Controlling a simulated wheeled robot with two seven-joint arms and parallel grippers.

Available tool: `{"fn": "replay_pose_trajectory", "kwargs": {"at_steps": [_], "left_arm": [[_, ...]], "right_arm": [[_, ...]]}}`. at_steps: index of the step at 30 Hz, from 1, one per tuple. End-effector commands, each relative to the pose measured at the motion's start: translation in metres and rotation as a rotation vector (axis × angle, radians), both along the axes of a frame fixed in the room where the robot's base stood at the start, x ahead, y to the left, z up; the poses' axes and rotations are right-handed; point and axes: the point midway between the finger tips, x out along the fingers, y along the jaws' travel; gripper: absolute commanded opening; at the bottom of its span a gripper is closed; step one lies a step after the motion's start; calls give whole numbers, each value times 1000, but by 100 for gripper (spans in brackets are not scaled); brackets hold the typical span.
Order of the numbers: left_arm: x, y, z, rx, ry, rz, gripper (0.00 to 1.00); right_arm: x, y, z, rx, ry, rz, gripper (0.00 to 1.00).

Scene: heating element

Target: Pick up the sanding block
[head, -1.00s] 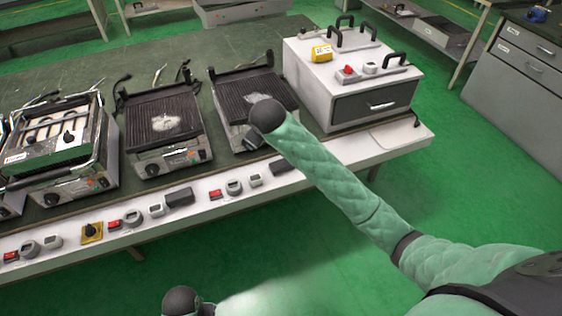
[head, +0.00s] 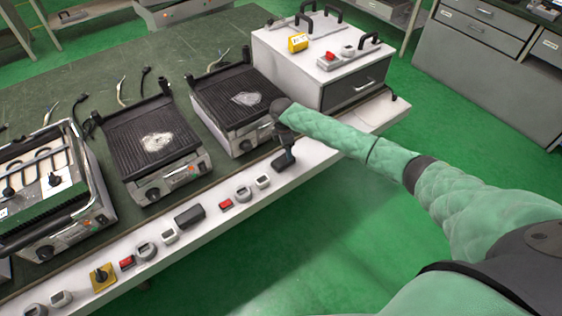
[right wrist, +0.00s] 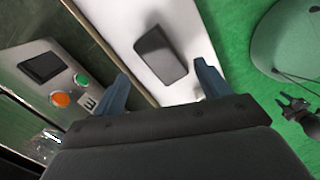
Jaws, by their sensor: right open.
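The sanding block looks to be the dark, flat rectangular block (right wrist: 160,55) lying on the white ledge in the right wrist view. My right gripper (right wrist: 163,80) is open and empty, with its two blue-grey fingers apart. The block lies ahead of and between the finger lines, not gripped.
The right grill (head: 238,98) and middle grill (head: 152,140) stand behind the ledge. A white drawer box (head: 325,62) is to the right. Another dark block (head: 189,217), a red switch (head: 225,204) and a yellow switch (head: 103,277) line the ledge. Green floor is clear in front.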

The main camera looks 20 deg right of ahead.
Motion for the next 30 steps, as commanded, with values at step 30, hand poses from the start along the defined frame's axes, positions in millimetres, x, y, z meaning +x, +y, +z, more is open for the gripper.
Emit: {"fn": "replay_pose_trajectory", "kwargs": {"at_steps": [30], "left_arm": [[9,9,-40,-15,-157,-3,36]], "right_arm": [[0,8,-45,70,30,430,75]]}}
